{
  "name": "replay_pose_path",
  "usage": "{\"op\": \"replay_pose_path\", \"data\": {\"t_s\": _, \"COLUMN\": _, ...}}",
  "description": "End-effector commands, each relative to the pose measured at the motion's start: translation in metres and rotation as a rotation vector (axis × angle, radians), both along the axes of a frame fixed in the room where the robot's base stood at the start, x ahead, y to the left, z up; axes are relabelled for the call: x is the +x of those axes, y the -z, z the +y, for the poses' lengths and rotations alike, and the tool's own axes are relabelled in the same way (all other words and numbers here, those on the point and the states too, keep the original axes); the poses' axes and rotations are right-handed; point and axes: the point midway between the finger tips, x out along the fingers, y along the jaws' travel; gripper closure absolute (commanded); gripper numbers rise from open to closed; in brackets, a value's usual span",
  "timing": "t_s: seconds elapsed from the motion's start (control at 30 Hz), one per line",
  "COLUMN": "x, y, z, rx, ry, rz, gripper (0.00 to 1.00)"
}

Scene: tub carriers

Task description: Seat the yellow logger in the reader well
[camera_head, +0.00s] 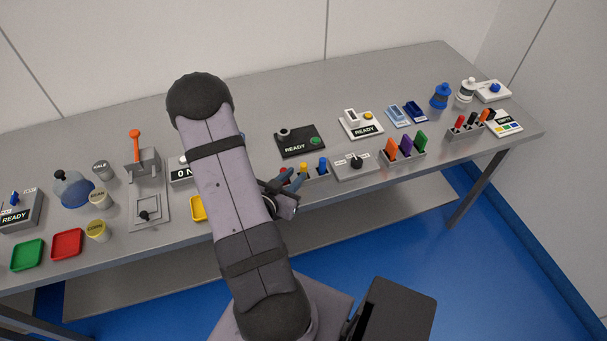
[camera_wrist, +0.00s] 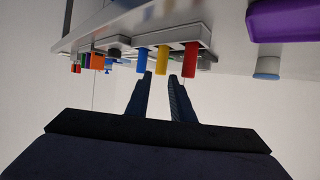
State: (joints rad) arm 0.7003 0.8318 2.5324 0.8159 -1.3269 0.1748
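The yellow logger (camera_head: 303,168) is a small upright cylinder in a light grey rack (camera_head: 316,179), between a blue cylinder (camera_head: 322,163) and a red one. The wrist view shows the yellow logger (camera_wrist: 161,60) between the blue (camera_wrist: 142,60) and red (camera_wrist: 190,62) ones. My gripper (camera_wrist: 161,75) is open and empty, its fingertips apart and lined up with the yellow logger; contact cannot be told. In the head view my gripper (camera_head: 286,181) is at the rack's left end, partly covering it. A black box marked READY (camera_head: 299,142) behind the rack has a round grey well (camera_head: 283,133) and a green button.
A grey dial box (camera_head: 355,164) stands right of the rack, with a rack of coloured plates (camera_head: 404,151) beyond. A white READY box (camera_head: 361,124) is behind. A yellow tray (camera_head: 198,208) is left, partly behind my arm. The rear table strip (camera_head: 290,95) is clear.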

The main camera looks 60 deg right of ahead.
Motion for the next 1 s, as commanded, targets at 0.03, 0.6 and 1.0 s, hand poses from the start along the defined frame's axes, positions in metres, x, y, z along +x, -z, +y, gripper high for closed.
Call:
{"op": "replay_pose_path", "data": {"t_s": 0.03, "x": 0.0, "y": 0.0, "z": 0.0, "rx": -0.002, "ry": 0.001, "rz": -0.002, "gripper": 0.79}}
{"op": "replay_pose_path", "data": {"t_s": 0.6, "x": 0.0, "y": 0.011, "z": -0.025, "rx": 0.0, "ry": 0.002, "rz": -0.001, "gripper": 0.79}}
{"op": "replay_pose_path", "data": {"t_s": 1.0, "x": 0.001, "y": 0.028, "z": -0.065, "rx": 0.0, "ry": 0.001, "rz": -0.001, "gripper": 0.79}}
